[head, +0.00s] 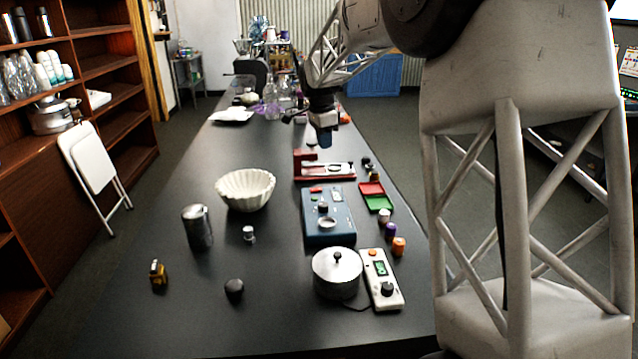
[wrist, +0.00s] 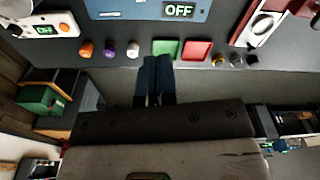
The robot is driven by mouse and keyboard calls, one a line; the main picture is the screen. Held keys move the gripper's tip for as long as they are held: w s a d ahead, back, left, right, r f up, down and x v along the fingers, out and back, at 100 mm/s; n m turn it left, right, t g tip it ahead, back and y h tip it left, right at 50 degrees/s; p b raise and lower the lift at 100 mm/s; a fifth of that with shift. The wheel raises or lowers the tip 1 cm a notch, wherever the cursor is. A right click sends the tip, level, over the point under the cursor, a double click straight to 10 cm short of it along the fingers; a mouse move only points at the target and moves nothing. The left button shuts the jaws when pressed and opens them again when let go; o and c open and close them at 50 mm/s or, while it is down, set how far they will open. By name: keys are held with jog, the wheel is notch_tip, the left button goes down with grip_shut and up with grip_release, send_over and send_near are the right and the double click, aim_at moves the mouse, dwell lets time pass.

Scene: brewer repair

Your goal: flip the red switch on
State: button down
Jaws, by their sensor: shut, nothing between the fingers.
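A blue box (head: 345,228) sits mid-table in the head view, with a small red part (head: 316,190) on its far left top and a small display (head: 336,195) beside it. The wrist view shows the box's edge (wrist: 130,10) and a display reading OFF (wrist: 179,11). A white control unit (head: 391,298) at the near right has an orange-red part (head: 373,253) on top; in the wrist view its display (wrist: 45,30) also reads OFF. My gripper (head: 325,140) is shut and empty, above the table beyond the blue box. In the wrist view its dark fingers (wrist: 155,62) lie together.
A lidded pot (head: 337,281) stands left of the control unit. Red (head: 371,188) and green (head: 379,203) trays and small capped items line the right edge. A red-based device (head: 312,177) sits beyond the box. The table's left middle is mostly clear around a bowl (head: 246,193).

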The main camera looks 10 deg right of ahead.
aim_at(320, 188)
jog(key=w+a+f+m, duration=0.2)
jog(key=w+f, duration=0.2)
jog(key=w, duration=0.5)
jog(key=shift+f+m, duration=0.3)
jog(key=shift+f, duration=0.05)
jog(key=shift+f, duration=0.15)
jog(key=f, duration=0.4)
jog(key=d+f, duration=0.1)
jog(key=f, duration=0.8)
jog(key=shift+d+f, duration=0.3)
jog(key=shift+f, duration=0.05)
